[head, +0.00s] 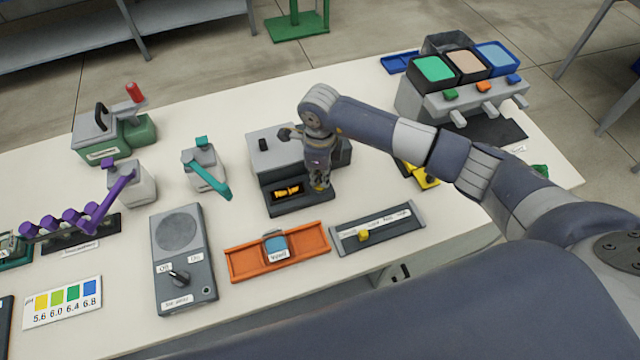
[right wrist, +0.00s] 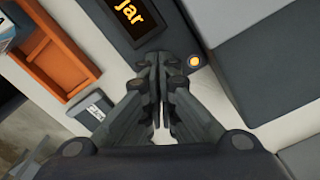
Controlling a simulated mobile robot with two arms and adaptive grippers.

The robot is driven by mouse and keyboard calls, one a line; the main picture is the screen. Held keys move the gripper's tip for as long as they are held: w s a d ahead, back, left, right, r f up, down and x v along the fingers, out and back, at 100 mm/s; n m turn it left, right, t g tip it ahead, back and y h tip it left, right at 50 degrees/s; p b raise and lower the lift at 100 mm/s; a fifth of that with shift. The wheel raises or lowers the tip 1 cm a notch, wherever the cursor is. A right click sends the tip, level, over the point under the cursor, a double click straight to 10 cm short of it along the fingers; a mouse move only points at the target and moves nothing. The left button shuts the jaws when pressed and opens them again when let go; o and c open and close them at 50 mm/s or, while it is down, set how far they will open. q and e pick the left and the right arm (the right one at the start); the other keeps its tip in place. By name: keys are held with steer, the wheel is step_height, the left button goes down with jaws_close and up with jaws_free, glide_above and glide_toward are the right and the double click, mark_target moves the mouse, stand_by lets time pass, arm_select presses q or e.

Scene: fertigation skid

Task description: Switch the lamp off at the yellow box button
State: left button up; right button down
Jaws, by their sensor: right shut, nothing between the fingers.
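A yellow object (head: 424,176), possibly the yellow box, is mostly hidden behind my right forearm; its button cannot be made out. My right gripper (head: 320,186) is shut and empty, pointing down at the front right of a dark grey device (head: 262,182) with a lit display. In the right wrist view the closed fingertips (right wrist: 160,58) are beside the display (right wrist: 132,16), which shows "jar" in orange. A round amber light or button (right wrist: 194,61) glows just right of the fingertips. Whether they touch the device is unclear. My left gripper is not in view.
An orange tray (head: 302,254) with a blue-topped piece and a grey slider panel (head: 378,228) lie in front. A grey knob box (head: 182,258) and a teal-handled device (head: 206,166) stand left. A dispenser with coloured bins (head: 462,82) stands at the back right.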

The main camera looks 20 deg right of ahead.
steer(key=shift+f+b, duration=0.45)
steer(key=shift+f, duration=0.1)
steer(key=shift+r, duration=0.1)
stand_by(0.4)
steer(key=shift+r+p, duration=2.1)
steer(key=shift+r, duration=1.4)
steer(key=shift+s+f, duration=0.1)
steer(key=shift+f, duration=0.05)
